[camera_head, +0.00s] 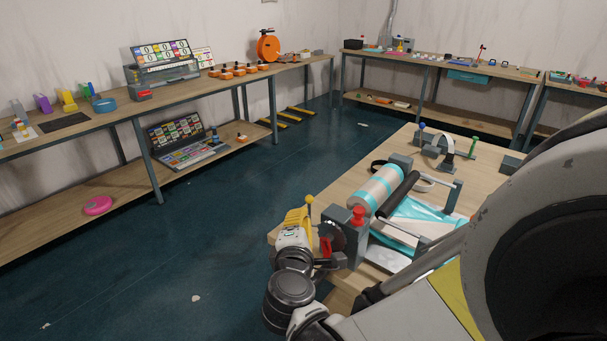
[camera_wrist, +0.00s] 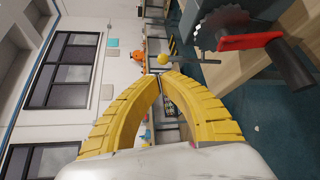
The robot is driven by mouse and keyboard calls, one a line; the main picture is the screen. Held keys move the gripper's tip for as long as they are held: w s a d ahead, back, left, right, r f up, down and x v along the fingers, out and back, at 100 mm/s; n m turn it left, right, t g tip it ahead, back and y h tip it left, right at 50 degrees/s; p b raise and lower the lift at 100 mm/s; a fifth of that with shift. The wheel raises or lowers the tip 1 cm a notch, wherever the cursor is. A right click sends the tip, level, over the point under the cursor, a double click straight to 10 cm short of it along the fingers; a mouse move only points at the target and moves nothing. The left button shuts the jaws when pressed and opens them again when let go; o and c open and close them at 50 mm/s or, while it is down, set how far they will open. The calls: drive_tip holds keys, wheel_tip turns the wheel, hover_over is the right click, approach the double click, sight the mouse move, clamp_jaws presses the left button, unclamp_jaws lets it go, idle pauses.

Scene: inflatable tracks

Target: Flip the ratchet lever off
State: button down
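A grey end block (camera_head: 352,238) on the wooden table carries a toothed ratchet wheel (camera_head: 332,236). In the wrist view, the wheel (camera_wrist: 224,27) has a red arm (camera_wrist: 250,41) with a black handle (camera_wrist: 290,65) in front of it. A small lever with a yellow ball (camera_head: 310,199) sticks up beside the wheel. In the wrist view, the ball (camera_wrist: 163,60) lies just beyond my fingertips, with its rod running right. My gripper (camera_head: 302,209) has yellow fingers, and its tips (camera_wrist: 162,78) meet with nothing visible between them. Whether they touch the ball is unclear.
A red knob (camera_head: 357,215) tops the end block. A roll with turquoise bands (camera_head: 380,190) and a black roller (camera_head: 399,194) lie behind it. Workbenches (camera_head: 110,117) line the walls. The dark floor (camera_head: 200,250) left of the table is mostly open.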

sight(306, 200)
drive_tip(key=b+x, duration=0.1)
drive_tip(key=x, duration=0.5)
drive_tip(key=shift+w+f+b, duration=0.1)
drive_tip(key=shift+f+b, duration=0.05)
drive_tip(key=shift+b, duration=0.25)
drive_tip(key=shift+w, duration=0.65)
drive_tip(key=shift+w+a+n, duration=0.3)
drive_tip(key=shift+a, duration=0.05)
drive_tip(key=shift+a+g, duration=0.1)
drive_tip(key=shift+g, duration=0.2)
drive_tip(key=w+a+f+n+g+h+p, duration=0.2)
drive_tip(key=w+a+n+g, duration=0.1)
drive_tip(key=w+a, duration=0.2)
drive_tip(key=shift+a+f+n+p, duration=0.3)
drive_tip(key=shift+a+f+p, duration=0.05)
drive_tip(key=shift+a, duration=0.25)
drive_tip(key=shift+d, duration=0.1)
